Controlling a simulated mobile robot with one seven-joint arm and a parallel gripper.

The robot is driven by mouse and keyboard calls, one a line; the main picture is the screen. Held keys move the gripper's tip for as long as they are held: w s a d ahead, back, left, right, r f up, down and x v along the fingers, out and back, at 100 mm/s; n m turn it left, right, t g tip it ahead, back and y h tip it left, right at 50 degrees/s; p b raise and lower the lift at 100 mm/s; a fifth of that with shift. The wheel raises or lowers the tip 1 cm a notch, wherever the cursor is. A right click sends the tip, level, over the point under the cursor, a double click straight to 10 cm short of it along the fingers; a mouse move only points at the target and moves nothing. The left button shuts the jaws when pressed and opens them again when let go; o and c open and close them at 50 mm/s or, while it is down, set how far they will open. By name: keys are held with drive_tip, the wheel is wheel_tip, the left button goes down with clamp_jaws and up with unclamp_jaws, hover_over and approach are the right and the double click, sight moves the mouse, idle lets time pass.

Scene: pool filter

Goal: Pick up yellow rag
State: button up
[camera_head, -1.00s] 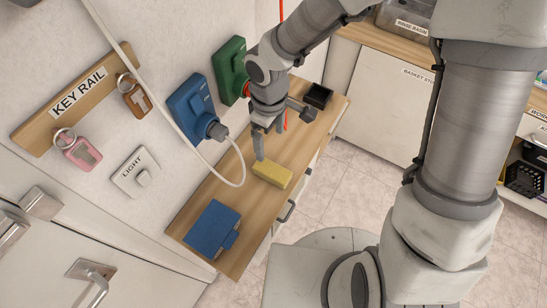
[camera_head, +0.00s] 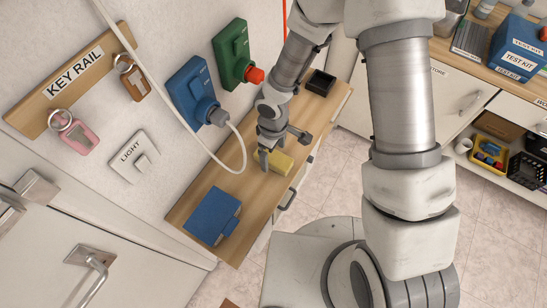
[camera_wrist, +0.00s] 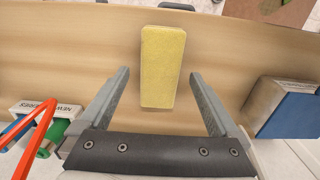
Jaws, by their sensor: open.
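The yellow rag (camera_head: 275,162) is a small folded block lying flat on the wooden counter (camera_head: 183,207). In the wrist view the rag (camera_wrist: 163,66) lies upright in the picture, its near end between the lines of my two fingers. My gripper (camera_head: 266,163) is over the counter at the rag's left side in the head view and partly overlaps it. In the wrist view my gripper (camera_wrist: 158,88) is open and empty, with one finger on each side of the rag and a gap to both. Whether the fingertips are down at rag height is unclear.
A blue box-like item (camera_head: 211,216) lies at the counter's near end, and a small black tray (camera_head: 320,82) at its far end. A white hose (camera_head: 243,155) hangs from the blue wall unit (camera_head: 192,92) close to my gripper. The counter between rag and blue item is clear.

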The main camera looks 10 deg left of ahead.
drive_tip(key=shift+f, duration=1.2)
drive_tip(key=c, duration=1.4)
drive_tip(key=shift+c, duration=0.2)
drive_tip(key=shift+r, duration=0.15)
drive_tip(key=shift+r, duration=0.45)
drive_tip(key=r, duration=0.2)
drive_tip(key=d+r, duration=0.1)
drive_tip(key=shift+w+r, duration=0.15)
drive_tip(key=shift+r, duration=0.2)
drive_tip(key=w+d+r, duration=0.1)
drive_tip(key=d+r, duration=0.2)
drive_tip(key=d, duration=0.2)
drive_tip(key=d+r+p, duration=0.1)
drive_tip(key=d+r, duration=0.2)
drive_tip(key=d, duration=0.2)
drive_tip(key=shift+w+d, duration=0.25)
drive_tip(key=shift+w, duration=0.1)
drive_tip(key=shift+r, duration=0.1)
